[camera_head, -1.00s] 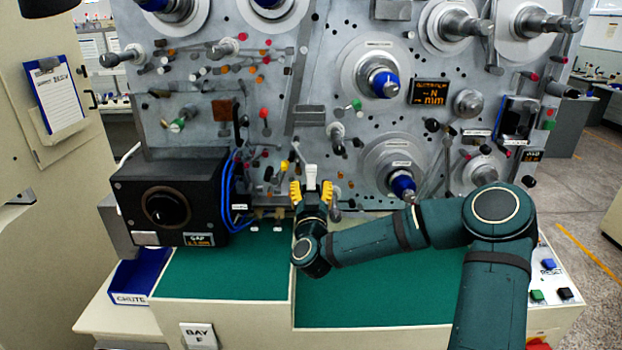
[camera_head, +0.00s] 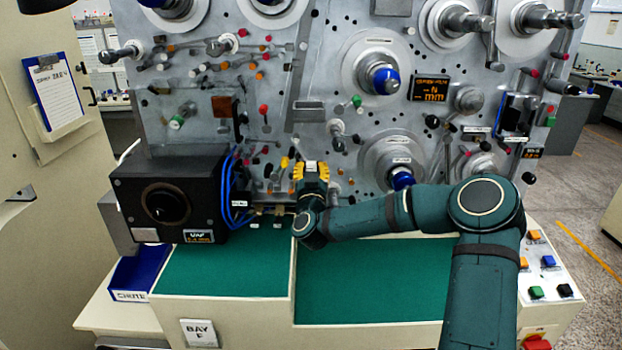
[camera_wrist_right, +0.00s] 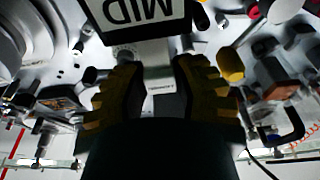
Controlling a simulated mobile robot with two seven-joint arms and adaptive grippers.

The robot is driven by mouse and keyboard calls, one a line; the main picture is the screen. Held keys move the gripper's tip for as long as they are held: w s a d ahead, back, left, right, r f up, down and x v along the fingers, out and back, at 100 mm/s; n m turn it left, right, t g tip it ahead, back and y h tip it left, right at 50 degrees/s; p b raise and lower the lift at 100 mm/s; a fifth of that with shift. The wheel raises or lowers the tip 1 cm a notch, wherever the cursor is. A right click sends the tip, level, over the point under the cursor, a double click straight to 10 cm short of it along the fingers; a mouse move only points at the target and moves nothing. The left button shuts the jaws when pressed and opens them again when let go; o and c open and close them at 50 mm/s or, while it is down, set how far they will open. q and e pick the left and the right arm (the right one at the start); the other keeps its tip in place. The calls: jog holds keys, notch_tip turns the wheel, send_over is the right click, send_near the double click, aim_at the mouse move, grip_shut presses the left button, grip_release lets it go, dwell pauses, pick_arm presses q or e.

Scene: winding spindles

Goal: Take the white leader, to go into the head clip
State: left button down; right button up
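My right gripper (camera_head: 311,172) is up against the lower middle of the machine panel, its yellow fingers pointing at the panel. In the right wrist view (camera_wrist_right: 158,88) its two fingers stand apart. A pale, flat piece with a small label (camera_wrist_right: 158,78), which looks like the white leader, shows in the gap between them. I see no clear contact with either finger. In the head view the gripper hides this piece. I cannot make out which part is the head clip. My left gripper is not in view.
A "MID" plate (camera_wrist_right: 143,10) is close above the fingers in the wrist view, with a yellow knob (camera_wrist_right: 230,65) to the right. A black box (camera_head: 168,197) with blue cables (camera_head: 230,190) stands left of the gripper. The green work surface (camera_head: 380,280) is clear.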

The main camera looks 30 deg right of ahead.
jog(key=shift+c, duration=0.5)
jog(key=shift+r, duration=0.2)
jog(key=shift+r+p, duration=0.9)
jog(key=shift+r, duration=0.95)
jog(key=shift+s, duration=0.1)
jog(key=r+b+v, duration=0.2)
jog(key=v, duration=0.9)
jog(key=shift+s+a+r, duration=0.25)
jog(key=shift+s+a, duration=0.05)
jog(key=shift+s, duration=0.15)
